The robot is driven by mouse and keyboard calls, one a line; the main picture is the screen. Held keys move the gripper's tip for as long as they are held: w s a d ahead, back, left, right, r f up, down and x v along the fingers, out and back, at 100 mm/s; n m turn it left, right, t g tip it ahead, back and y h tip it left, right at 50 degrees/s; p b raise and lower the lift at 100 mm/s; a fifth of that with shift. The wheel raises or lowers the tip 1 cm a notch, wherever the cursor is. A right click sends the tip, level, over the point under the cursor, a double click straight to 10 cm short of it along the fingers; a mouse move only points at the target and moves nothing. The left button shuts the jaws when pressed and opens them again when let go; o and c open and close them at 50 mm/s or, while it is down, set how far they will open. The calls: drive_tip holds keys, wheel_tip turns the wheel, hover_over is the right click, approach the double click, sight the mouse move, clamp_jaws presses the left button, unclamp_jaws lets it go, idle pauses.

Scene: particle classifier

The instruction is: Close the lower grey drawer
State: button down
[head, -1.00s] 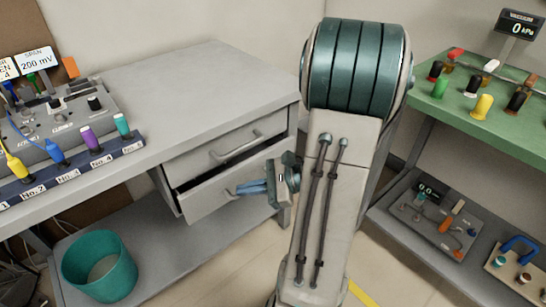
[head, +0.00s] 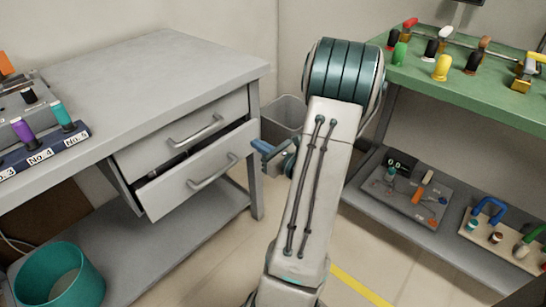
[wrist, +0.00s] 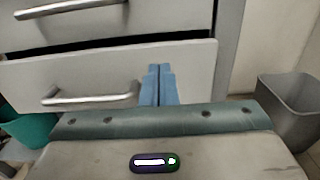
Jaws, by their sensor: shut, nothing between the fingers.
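The lower grey drawer (head: 170,190) sits under the desk top and stands partly pulled out, with a dark gap above its front. Its bar handle (head: 213,172) is on the front face. In the wrist view the lower drawer front (wrist: 200,65) and its handle (wrist: 90,94) fill the left and middle. My gripper (wrist: 160,70) is shut and empty, its blue fingers pointing at the drawer front, right of the handle. I cannot tell whether they touch it. In the head view my gripper (head: 258,149) shows just right of the drawer front.
The upper drawer (head: 180,130) looks closed. A grey bin (head: 285,117) stands behind my arm by the wall. A teal bin (head: 58,278) is at lower left. A green-topped bench (head: 470,95) with a lower shelf stands at right. Floor between is open.

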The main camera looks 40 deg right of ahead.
sight(239, 133)
drive_tip(key=w, duration=0.2)
drive_tip(key=w+b, duration=0.1)
drive_tip(key=w, duration=0.2)
drive_tip(key=shift+w+a+b, duration=0.25)
drive_tip(key=shift+w+b, duration=0.05)
drive_tip(key=shift+w, duration=0.05)
drive_tip(key=shift+w, duration=0.1)
drive_tip(key=w, duration=0.4)
drive_tip(key=shift+w+a+r, duration=0.1)
drive_tip(key=shift+w+a, duration=0.1)
drive_tip(key=shift+w, duration=0.05)
drive_tip(key=shift+r, duration=0.1)
drive_tip(key=shift+s, duration=0.3)
drive_tip(key=s+d+p, duration=0.1)
drive_tip(key=s+p, duration=0.2)
drive_tip(key=s, duration=1.1)
drive_tip(key=shift+f, duration=0.2)
drive_tip(key=shift+w+d, duration=0.1)
